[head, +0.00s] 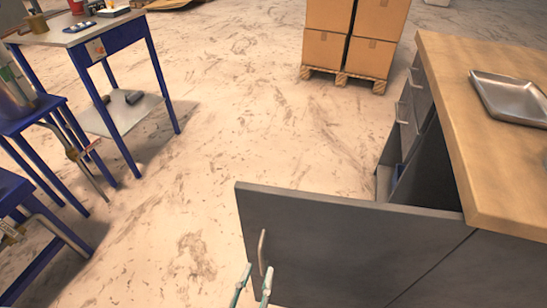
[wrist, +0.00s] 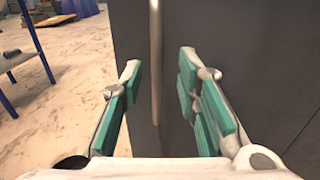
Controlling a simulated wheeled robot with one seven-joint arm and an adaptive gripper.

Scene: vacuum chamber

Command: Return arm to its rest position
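My gripper (head: 254,287) shows at the bottom of the head view, just below the handle of a grey cabinet door (head: 340,243). In the wrist view my gripper (wrist: 160,88) is open, its teal-padded fingers well apart. The door's vertical metal handle (wrist: 156,60) appears between the fingers in that view. I cannot tell whether any finger touches it. The handle (head: 262,252) also shows near the door's left edge in the head view. The door stands open, swung out from the cabinet. Nothing is held. The rest of my arm is out of view.
The cabinet's wooden top (head: 450,110) holds a metal tray (head: 512,98) at the right. Blue tables (head: 105,40) stand at the left. Stacked cardboard boxes (head: 352,30) sit on a pallet at the back. The floor (head: 215,140) between is clear.

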